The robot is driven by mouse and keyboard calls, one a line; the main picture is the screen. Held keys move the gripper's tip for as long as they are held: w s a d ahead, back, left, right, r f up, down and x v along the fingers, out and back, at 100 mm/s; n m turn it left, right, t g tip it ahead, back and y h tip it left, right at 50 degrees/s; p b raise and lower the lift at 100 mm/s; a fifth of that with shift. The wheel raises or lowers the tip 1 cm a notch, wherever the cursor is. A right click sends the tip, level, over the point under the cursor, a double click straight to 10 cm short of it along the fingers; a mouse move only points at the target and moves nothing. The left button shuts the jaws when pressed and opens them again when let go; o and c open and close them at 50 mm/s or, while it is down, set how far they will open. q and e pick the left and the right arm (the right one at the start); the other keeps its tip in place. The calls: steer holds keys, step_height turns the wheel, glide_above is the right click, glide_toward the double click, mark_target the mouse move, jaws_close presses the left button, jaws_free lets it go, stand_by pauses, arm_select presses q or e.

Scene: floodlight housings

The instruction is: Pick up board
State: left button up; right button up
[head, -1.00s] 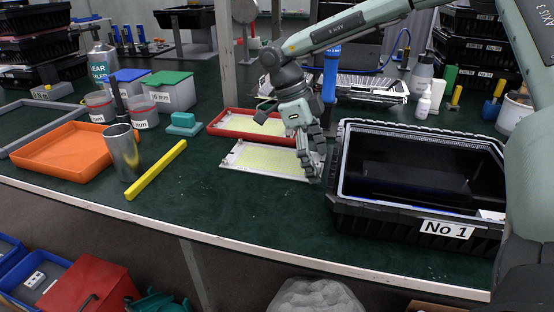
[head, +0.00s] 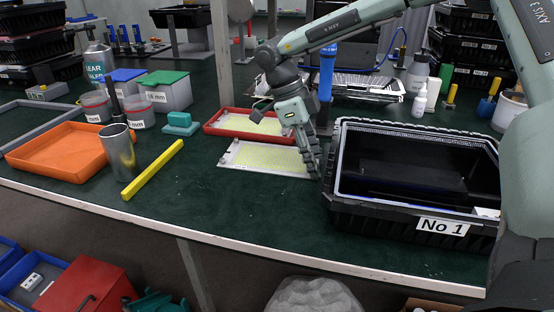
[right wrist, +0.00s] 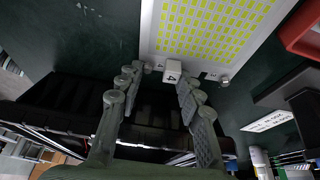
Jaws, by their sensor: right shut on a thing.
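A white board (head: 250,160) with a grid of yellow patches lies flat over the dark green table, in front of the red tray. My right gripper (head: 312,172) is at the board's right end, pointing down. In the right wrist view the same board (right wrist: 205,30) fills the top, and a small white block marked 4 (right wrist: 173,71) sits at its near edge. The right gripper's fingertips (right wrist: 158,78) are around this edge, shut on the board. The exact contact is partly hidden. My left gripper is not in view.
A red tray (head: 210,129) with a similar yellow-patterned panel stands just behind. A black crate labelled No 1 (head: 400,220) is close on the right. A yellow bar (head: 153,170), a metal cup (head: 119,152) and an orange tray (head: 60,158) are left. The table front is clear.

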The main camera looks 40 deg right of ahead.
steer(key=shift+w+d+r, duration=0.1)
steer(key=shift+r, duration=0.35)
steer(key=v, duration=0.3)
steer(key=shift+s+a+r+b, duration=0.25)
steer(key=shift+r+b, duration=0.1)
steer(key=shift+r, duration=0.1)
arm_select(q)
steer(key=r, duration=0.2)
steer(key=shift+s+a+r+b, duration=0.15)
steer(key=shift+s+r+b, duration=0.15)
arm_select(e)
steer(key=w+a+r, duration=0.3)
steer(key=a+r, duration=0.3)
steer(key=a, duration=0.3)
steer(key=shift+w+a+r, duration=0.15)
steer(key=shift+w+a, duration=0.15)
steer(key=shift+a, duration=0.1)
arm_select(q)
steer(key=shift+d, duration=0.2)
